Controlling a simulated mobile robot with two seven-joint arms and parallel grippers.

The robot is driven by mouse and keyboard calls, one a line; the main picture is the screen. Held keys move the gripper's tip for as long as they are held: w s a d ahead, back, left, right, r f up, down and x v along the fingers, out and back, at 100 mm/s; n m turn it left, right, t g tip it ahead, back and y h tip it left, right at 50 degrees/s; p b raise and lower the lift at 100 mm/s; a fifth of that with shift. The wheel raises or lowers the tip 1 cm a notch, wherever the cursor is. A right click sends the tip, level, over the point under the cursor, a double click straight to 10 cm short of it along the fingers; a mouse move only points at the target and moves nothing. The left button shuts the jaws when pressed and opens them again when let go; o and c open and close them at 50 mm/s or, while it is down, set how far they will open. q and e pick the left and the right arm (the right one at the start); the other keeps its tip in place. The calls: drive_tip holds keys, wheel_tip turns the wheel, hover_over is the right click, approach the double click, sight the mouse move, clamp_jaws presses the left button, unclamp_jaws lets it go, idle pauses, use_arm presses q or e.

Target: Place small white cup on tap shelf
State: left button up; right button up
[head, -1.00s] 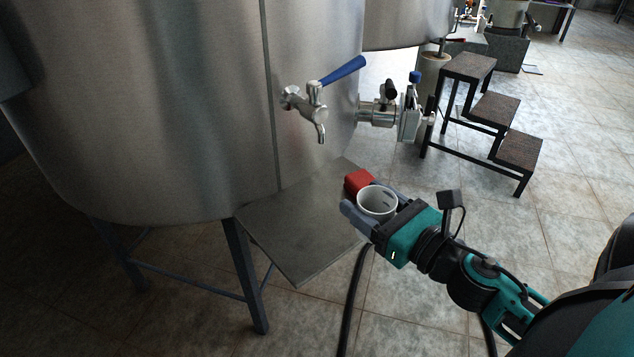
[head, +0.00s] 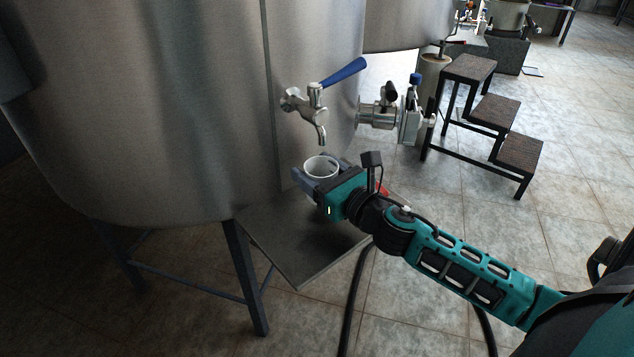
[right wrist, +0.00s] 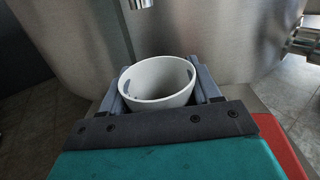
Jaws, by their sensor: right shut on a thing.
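The small white cup (head: 321,167) is upright between the fingers of my right gripper (head: 318,174), which is shut on it. The right wrist view shows the cup (right wrist: 157,83) with a finger on either side and its mouth open upward. The tap shelf (head: 300,255) is a flat metal plate at the tank's side. The cup and gripper are over the shelf in the head view, below the tap (head: 318,110) with its blue handle. Whether the cup's base touches the shelf is hidden by the gripper. My left gripper is not in view.
The large steel tank (head: 170,110) stands behind the shelf. A valve (head: 390,112) juts out to the right of the tap. A red thing (head: 383,190) shows partly behind my gripper. Black steps (head: 495,110) stand at the right. The shelf's front part is bare.

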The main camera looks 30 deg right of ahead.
wheel_tip(320, 180, down, 2)
drive_tip(key=shift+f+b, duration=0.1)
drive_tip(key=shift+b, duration=0.3)
drive_tip(key=shift+f, duration=0.2)
drive_tip(key=shift+r, duration=0.15)
drive_tip(key=shift+f, duration=0.25)
drive_tip(key=o, duration=1.1)
drive_tip(key=shift+r, duration=0.1)
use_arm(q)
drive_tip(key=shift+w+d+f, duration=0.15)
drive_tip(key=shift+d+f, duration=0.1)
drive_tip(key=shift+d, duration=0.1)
use_arm(e)
drive_tip(key=shift+o, duration=0.2)
